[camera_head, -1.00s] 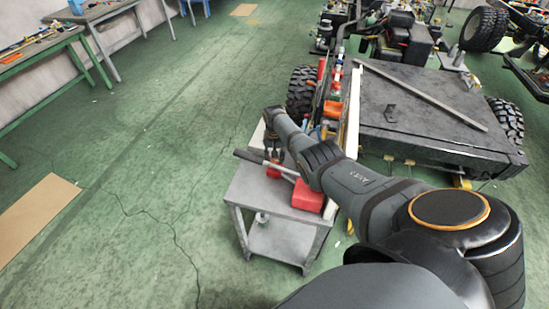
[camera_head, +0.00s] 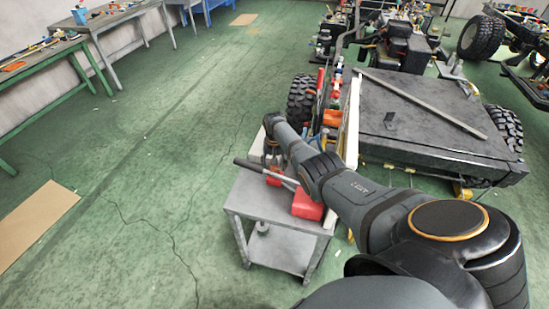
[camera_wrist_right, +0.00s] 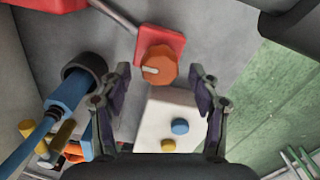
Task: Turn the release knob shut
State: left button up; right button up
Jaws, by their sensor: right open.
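The orange release knob (camera_wrist_right: 159,66) with a white mark sits on a red block (camera_wrist_right: 162,37) in the right wrist view. The mark runs roughly sideways across the picture. My right gripper (camera_wrist_right: 160,76) is open, one finger on each side of the knob, with visible gaps in the picture; I cannot tell how far the tips are above it. In the head view my right gripper (camera_head: 271,154) points down over the grey cart (camera_head: 251,198), just above a small red part (camera_head: 274,177). The knob itself is not clear there. My left gripper is not in view.
A white box (camera_wrist_right: 168,113) with a blue and a yellow button stands close to the knob. A blue tool (camera_wrist_right: 68,92) lies at left. A grey bar (camera_head: 265,171) and larger red block (camera_head: 308,205) are on the cart.

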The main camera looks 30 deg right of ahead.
aim_at(275, 168)
notch_tip(275, 168, up, 11)
jog(key=shift+r, duration=0.2)
jog(key=shift+s+f, duration=0.1)
dwell(0.5)
